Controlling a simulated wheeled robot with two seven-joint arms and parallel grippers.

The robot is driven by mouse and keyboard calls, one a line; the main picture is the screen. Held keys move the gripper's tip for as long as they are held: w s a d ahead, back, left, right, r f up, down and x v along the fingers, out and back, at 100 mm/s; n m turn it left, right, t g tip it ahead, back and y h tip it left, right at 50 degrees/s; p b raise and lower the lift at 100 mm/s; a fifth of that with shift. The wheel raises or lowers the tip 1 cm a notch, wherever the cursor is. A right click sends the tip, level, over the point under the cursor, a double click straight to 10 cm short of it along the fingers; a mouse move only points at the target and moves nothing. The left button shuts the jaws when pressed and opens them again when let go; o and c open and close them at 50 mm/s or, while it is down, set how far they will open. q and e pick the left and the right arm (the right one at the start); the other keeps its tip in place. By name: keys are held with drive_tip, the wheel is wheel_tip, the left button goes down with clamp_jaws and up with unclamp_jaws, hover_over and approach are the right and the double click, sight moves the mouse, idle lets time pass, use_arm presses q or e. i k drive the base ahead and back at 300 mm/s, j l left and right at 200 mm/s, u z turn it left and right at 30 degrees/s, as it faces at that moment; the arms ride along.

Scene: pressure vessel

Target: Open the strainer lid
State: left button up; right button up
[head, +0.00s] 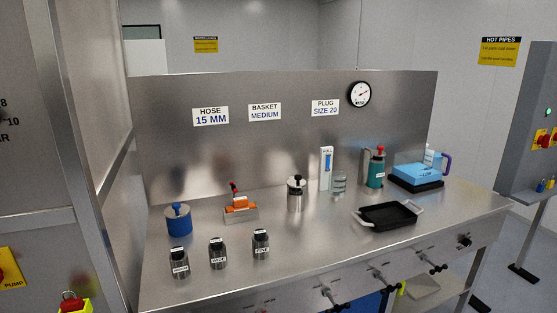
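I cannot tell for sure which thing is the strainer. A steel cylinder (297,197) with a dark knob on top stands upright at the middle of the steel bench, and its top looks closed. A blue pot (178,220) with a blue knob on its lid stands at the bench's left and also looks closed. An orange unit (240,205) with a red-tipped handle sits in a steel holder between them. Neither of my grippers is in view.
Valve handles (330,298) stick out in front. The middle front is clear.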

sight(296, 178)
drive_tip(key=i+l, duration=0.25)
drive_tip(key=i+l+u, duration=0.1)
drive_tip(key=i+l, duration=0.15)
drive_tip(key=l, duration=0.2)
drive_tip(key=i+l, duration=0.25)
drive_tip(key=i+l+u, duration=0.15)
drive_tip(key=l, duration=0.35)
drive_tip(key=i+j+u, duration=0.15)
drive_tip(key=u, duration=0.3)
drive_tip(key=i+u, duration=0.45)
drive_tip(key=k, duration=0.05)
